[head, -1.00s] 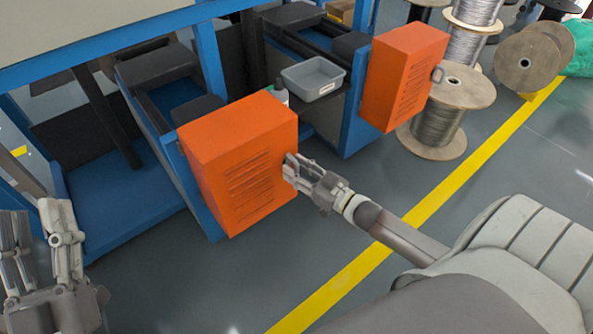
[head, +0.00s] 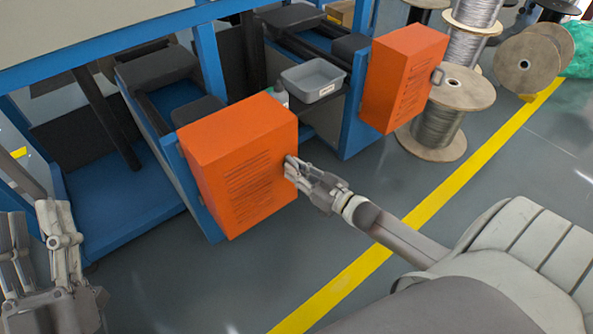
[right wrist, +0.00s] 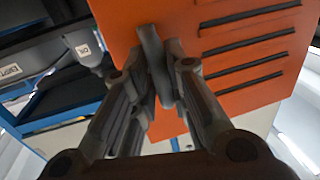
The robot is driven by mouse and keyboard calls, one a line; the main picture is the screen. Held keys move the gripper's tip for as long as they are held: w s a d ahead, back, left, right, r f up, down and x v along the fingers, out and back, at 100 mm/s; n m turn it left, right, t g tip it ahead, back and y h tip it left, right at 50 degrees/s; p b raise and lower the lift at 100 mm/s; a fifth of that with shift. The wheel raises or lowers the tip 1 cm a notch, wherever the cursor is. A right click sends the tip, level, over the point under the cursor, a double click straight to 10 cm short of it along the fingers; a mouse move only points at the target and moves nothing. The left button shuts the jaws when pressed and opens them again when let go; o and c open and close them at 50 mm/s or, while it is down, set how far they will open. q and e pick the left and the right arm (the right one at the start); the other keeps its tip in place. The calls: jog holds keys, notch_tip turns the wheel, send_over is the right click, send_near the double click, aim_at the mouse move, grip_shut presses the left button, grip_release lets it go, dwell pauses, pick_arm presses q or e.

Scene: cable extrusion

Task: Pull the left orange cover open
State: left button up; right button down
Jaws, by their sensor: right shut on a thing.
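The left orange cover (head: 240,165) is a slotted box on the front of a blue machine frame, and it looks shut. My right gripper (head: 293,168) is at its right edge. In the right wrist view, the right gripper's fingers (right wrist: 160,85) are closed around a grey handle (right wrist: 151,42) on the orange cover's face (right wrist: 245,50). In the head view the fingers mostly hide this handle. My left gripper (head: 38,225) is at the lower left with its fingers apart and empty, away from the cover.
A second orange cover (head: 404,78) with its own handle (head: 437,76) stands to the right. A grey bin (head: 313,80) and a bottle (head: 280,93) sit between the covers. Cable spools (head: 452,100) stand at the back right. The floor before the left cover is clear, with a yellow line (head: 460,193).

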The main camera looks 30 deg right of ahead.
pick_arm(q)
jog(key=shift+w+f, duration=0.1)
pick_arm(e)
jog(key=shift+a, duration=0.1)
